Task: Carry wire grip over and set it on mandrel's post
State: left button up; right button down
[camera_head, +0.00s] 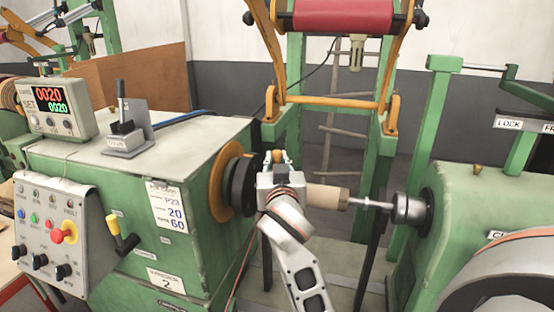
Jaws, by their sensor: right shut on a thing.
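My right gripper (279,162) reaches up from the bottom centre and is shut at the mandrel's left end, in front of the black flange. A small brownish piece, likely the wire grip (279,156), shows between its fingertips; most of it is hidden. The tan mandrel (327,197) lies level between the green headstock and the tailstock's silver centre. The gripper covers the mandrel's left part, and I cannot make out its post. Whether the held piece touches the mandrel cannot be told. My left gripper is not in view.
The green headstock (120,170) carries a counter display (55,108) and a lever block (125,130). A control box (55,235) hangs at left. The tailstock (480,200) stands at right. A red roller (343,15) sits in the frame behind. A thin reddish wire (239,255) runs downward.

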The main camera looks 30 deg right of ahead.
jog(key=shift+f, duration=0.35)
dwell(0.3)
jog(key=shift+f+b, duration=0.35)
jog(key=shift+f, duration=0.45)
dwell(0.3)
jog(key=c, duration=1.8)
grip_release()
jog(key=shift+c, duration=0.2)
